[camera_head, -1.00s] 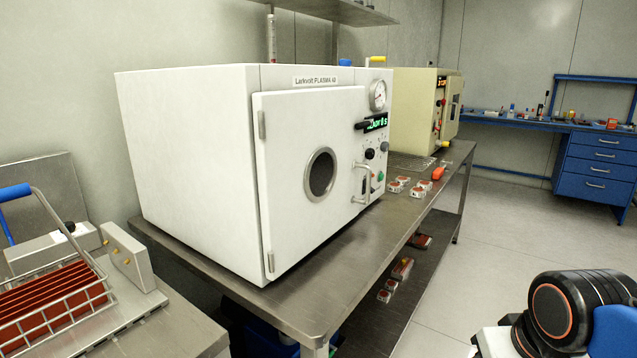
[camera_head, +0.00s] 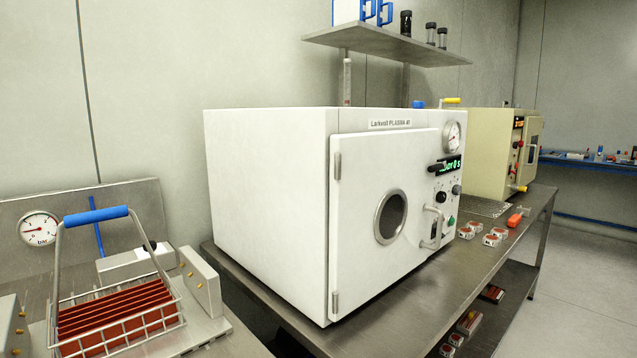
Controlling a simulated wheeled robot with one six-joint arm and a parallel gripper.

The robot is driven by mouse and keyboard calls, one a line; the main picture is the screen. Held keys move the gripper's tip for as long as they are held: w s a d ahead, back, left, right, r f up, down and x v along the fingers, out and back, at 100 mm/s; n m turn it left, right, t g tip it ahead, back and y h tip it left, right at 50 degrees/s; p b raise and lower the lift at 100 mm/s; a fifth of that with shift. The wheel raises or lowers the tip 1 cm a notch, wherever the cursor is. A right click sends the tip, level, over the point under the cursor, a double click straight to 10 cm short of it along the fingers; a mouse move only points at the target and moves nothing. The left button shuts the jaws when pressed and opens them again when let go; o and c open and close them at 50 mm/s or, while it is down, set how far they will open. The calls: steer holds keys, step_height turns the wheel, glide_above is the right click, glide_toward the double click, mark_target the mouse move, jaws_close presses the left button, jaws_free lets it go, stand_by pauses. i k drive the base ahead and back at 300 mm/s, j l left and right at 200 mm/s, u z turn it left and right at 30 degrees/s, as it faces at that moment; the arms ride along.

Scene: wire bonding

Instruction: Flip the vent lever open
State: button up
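The white plasma machine (camera_head: 268,205) stands on a steel bench, with its front door (camera_head: 365,265) closed. Behind the machine's top right, a blue handle (camera_head: 418,104) and a yellow handle (camera_head: 452,100) show, lying about level. No label tells me which of these is the vent lever. My gripper is not in view.
The steel bench (camera_head: 395,308) has free room along its front edge. Small boxes (camera_head: 491,240) and an orange-handled tool (camera_head: 514,220) lie right of the machine. A wire basket (camera_head: 165,322) of red plates stands at left. A shelf (camera_head: 390,46) hangs above.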

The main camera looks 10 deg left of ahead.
mark_target(455, 101)
steer(key=i+l+u, duration=0.15)
steer(key=l, duration=0.2)
steer(key=i+l+u, duration=0.15)
steer(key=l, duration=0.2)
steer(key=i+l+u, duration=0.25)
steer(key=i+l, duration=0.15)
steer(key=l, duration=0.2)
steer(key=i+l+u, duration=0.15)
steer(key=l, duration=0.15)
steer(key=i+l+u, duration=0.15)
steer(key=l, duration=0.2)
steer(key=k+j+u, duration=0.35)
steer(key=u, duration=0.15)
steer(key=j, duration=0.1)
